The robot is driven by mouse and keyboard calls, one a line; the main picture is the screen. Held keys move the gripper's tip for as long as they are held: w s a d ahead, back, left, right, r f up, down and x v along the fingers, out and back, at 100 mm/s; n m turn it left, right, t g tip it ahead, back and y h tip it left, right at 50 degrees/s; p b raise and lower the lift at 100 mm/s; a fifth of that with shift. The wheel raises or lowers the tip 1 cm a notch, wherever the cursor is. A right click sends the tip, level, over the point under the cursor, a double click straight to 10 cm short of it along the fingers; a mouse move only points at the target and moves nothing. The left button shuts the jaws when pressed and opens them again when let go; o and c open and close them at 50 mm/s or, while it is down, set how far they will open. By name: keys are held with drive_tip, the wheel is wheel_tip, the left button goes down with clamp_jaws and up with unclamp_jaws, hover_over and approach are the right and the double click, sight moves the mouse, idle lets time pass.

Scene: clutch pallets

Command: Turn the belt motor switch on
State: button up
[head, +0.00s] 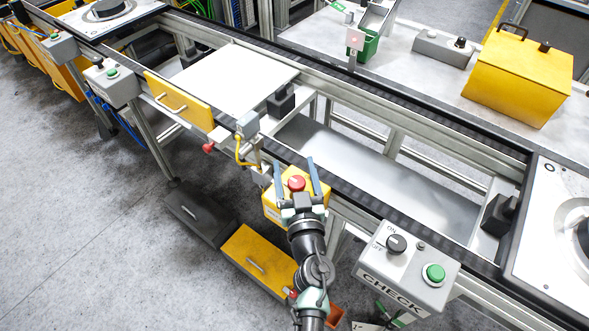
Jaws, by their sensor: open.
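A grey control box (429,283) marked CHECK is fixed to the front rail at the lower right. It has a black rotary knob (396,243) with ON and OFF lettering and a green button (433,273). I cannot tell for certain that this knob is the belt motor switch, and its exact setting is unclear. My gripper (295,165) is open and empty, left of the CHECK box. Its two fingers appear on either side of a red mushroom button (297,184) on a yellow box (272,208). I cannot tell whether they touch it.
A conveyor frame (420,185) runs diagonally across the view. Another grey control box (112,87) sits at the left, and a grey box with a black knob (443,48) lies at the back. A yellow case (518,80) is at the upper right. Free floor (85,225) is at the left.

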drive_tip(key=shift+c, duration=0.2)
clamp_jaws()
